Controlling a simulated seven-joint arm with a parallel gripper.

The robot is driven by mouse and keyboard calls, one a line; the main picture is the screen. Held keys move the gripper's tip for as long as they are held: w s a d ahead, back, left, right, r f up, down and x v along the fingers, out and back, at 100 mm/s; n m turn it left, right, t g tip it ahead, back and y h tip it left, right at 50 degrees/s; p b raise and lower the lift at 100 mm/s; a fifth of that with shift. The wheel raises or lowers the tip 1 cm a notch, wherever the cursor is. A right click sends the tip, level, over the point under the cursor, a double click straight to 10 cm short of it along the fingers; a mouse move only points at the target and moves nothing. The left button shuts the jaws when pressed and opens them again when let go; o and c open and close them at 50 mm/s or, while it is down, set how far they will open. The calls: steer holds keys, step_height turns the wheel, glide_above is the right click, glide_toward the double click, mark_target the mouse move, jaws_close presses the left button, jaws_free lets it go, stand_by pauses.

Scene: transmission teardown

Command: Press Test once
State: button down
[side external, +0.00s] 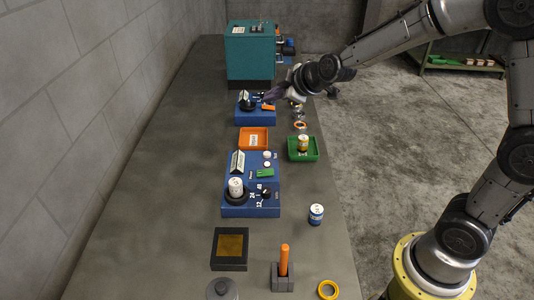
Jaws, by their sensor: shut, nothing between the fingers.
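My gripper (270,97) is shut and empty, over the right part of the far blue unit (243,119). That unit carries a tilted sign, a black round part (248,105) and an orange control (268,106) just below my fingertips. I cannot tell whether the fingers touch anything. A nearer blue unit (250,211) has a sign, a green control (265,172), a white can (236,187) on a black round seat, and a black knob (266,192) with number marks. No lettering reading Test is legible in this view.
A teal machine (250,50) stands at the far end. An orange tray (253,139) and a green tray (303,156) with a can sit between the units. The bench's left side is clear.

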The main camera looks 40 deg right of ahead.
step_height(320, 180, down, 7)
steer(key=g, duration=0.1)
steer(key=shift+w+d, duration=0.2)
steer(key=shift+w, duration=0.15)
steer(key=shift+f, duration=0.1)
glide_above(271, 158)
steer(key=shift+f, duration=4.35)
steer(key=shift+f, duration=0.2)
steer(key=shift+f, duration=0.2)
steer(key=shift+f, duration=0.45)
steer(key=shift+r, duration=0.85)
